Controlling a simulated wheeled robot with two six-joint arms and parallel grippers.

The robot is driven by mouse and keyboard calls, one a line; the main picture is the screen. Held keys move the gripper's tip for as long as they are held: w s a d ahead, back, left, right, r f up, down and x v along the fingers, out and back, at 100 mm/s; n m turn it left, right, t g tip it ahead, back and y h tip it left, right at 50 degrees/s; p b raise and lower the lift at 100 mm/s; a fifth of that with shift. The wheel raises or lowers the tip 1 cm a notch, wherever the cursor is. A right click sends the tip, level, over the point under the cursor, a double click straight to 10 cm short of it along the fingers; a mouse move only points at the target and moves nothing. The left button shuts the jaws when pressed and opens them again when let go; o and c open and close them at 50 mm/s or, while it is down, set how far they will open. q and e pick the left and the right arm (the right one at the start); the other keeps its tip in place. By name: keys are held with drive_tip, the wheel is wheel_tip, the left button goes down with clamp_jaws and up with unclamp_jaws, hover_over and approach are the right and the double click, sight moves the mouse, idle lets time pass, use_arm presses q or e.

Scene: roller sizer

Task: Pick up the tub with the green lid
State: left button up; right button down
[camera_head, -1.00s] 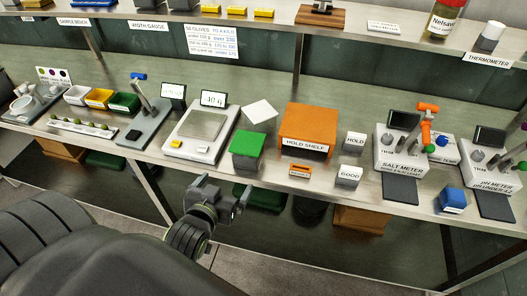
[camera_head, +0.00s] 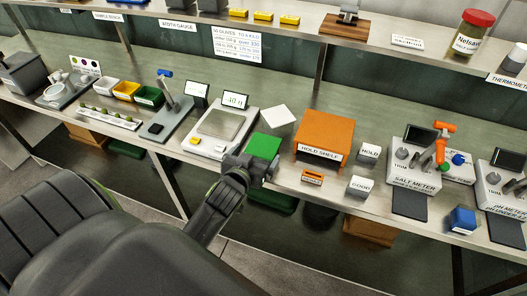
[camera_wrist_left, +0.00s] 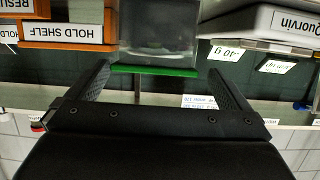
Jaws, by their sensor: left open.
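The tub with the green lid (camera_head: 264,146) stands on the bench between the scale and the orange hold shelf. Its square green lid faces up. The front of its body is partly hidden by my left gripper (camera_head: 250,170), which is at the tub's near side. In the left wrist view, the tub's dark body (camera_wrist_left: 158,38) with the green lid edge (camera_wrist_left: 155,70) lies ahead, between the lines of the two open fingers (camera_wrist_left: 160,85). Nothing is held. I cannot tell whether the fingers touch the tub. My right gripper is not in view.
The scale (camera_head: 222,128) is close on the tub's left. A white card (camera_head: 279,117) lies behind. The salt meter (camera_head: 418,175) stands further right.

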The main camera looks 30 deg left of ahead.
sight(264, 145)
use_arm(q)
drive_tip(key=shift+w+p, duration=0.35)
drive_tip(key=shift+w, duration=0.45)
drive_tip(key=x, duration=0.3)
drive_tip(key=shift+d+f+p, duration=0.1)
drive_tip(key=shift+p, duration=0.3)
drive_tip(key=shift+w+f, duration=0.25)
drive_tip(key=shift+w, duration=0.25)
drive_tip(key=c, duration=1)
